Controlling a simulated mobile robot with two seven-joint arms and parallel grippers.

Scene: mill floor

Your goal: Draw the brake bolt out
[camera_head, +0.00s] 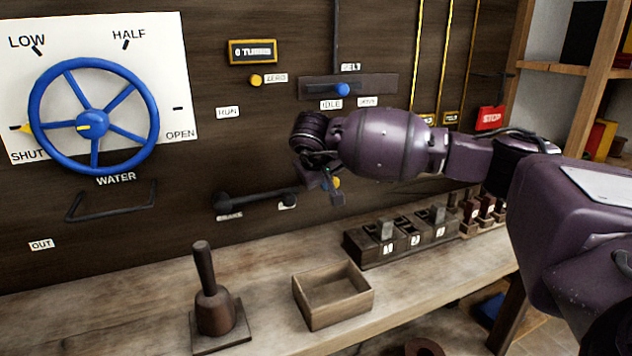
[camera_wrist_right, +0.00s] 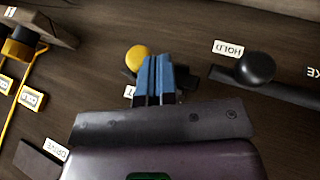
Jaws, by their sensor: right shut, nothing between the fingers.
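A yellow knob (camera_head: 337,183), apparently the brake bolt's, shows on the dark panel behind my right gripper (camera_head: 334,195). In the right wrist view the yellow knob (camera_wrist_right: 138,58) is beside the blue fingertips (camera_wrist_right: 155,75), partly overlapped by them; the label by it is mostly hidden. The fingers are shut together with nothing between them, and I cannot tell whether they touch the knob. The black brake lever (camera_head: 255,197) lies nearly level to the left; its round black end (camera_wrist_right: 256,67) is by the HOLD label (camera_wrist_right: 228,48). My left gripper is out of view.
A blue water wheel (camera_head: 93,117) is at the left above a black handle (camera_head: 112,201). The belt slider (camera_head: 342,89) is above my right arm. Below, the bench holds a wooden mallet-like tool (camera_head: 212,300), an open box (camera_head: 333,295) and a weight rack (camera_head: 400,242).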

